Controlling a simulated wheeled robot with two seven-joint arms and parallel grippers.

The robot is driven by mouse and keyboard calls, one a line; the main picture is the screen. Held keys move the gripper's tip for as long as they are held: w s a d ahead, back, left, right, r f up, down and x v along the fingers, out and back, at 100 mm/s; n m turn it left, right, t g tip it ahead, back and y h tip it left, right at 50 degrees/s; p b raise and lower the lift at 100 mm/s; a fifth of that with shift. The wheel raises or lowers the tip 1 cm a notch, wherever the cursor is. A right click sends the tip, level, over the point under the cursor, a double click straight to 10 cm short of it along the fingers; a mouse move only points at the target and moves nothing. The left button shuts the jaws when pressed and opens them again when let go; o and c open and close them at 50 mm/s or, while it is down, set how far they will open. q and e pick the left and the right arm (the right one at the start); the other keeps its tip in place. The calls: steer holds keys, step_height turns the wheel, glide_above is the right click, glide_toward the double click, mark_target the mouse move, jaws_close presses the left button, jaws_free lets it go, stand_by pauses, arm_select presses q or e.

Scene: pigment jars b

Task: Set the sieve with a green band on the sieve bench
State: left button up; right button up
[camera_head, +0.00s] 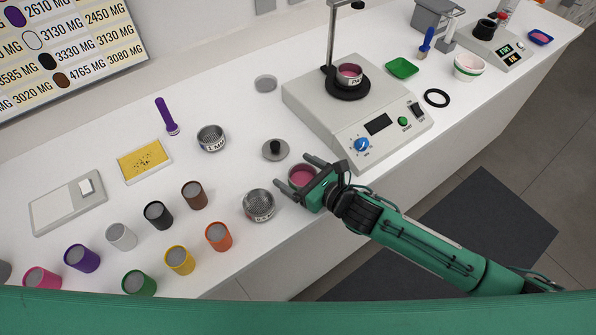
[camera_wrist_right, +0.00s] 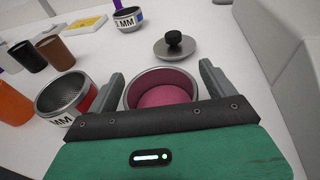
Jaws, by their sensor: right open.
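My right gripper (camera_head: 297,175) is open, its fingers on either side of a round metal dish of pink powder (camera_head: 301,174), also seen in the right wrist view (camera_wrist_right: 163,88). Any band on this dish is hidden. A mesh sieve with a red band (camera_head: 258,206) stands close beside it; the red shows in the right wrist view (camera_wrist_right: 62,97). Another mesh sieve with a "MM" label and a blue mark (camera_head: 211,138) stands farther back. Which surface is the sieve bench is not clear. My left gripper is not in view.
A grey lid with black knob (camera_head: 275,150) sits behind the dish. A shaker machine (camera_head: 358,115) carries a pan of pink powder (camera_head: 349,73). A flat grey disc (camera_head: 265,84) lies left of it. Several colored jars (camera_head: 180,260) stand at front left.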

steer(key=shift+d+r, duration=0.1)
steer(key=b+v, duration=0.2)
steer(key=v, duration=0.8)
steer(key=shift+s+d, duration=0.15)
steer(key=shift+s+d+r, duration=0.15)
steer(key=shift+s+d, duration=0.3)
steer(key=shift+d, duration=0.05)
steer(key=shift+s+d, duration=0.1)
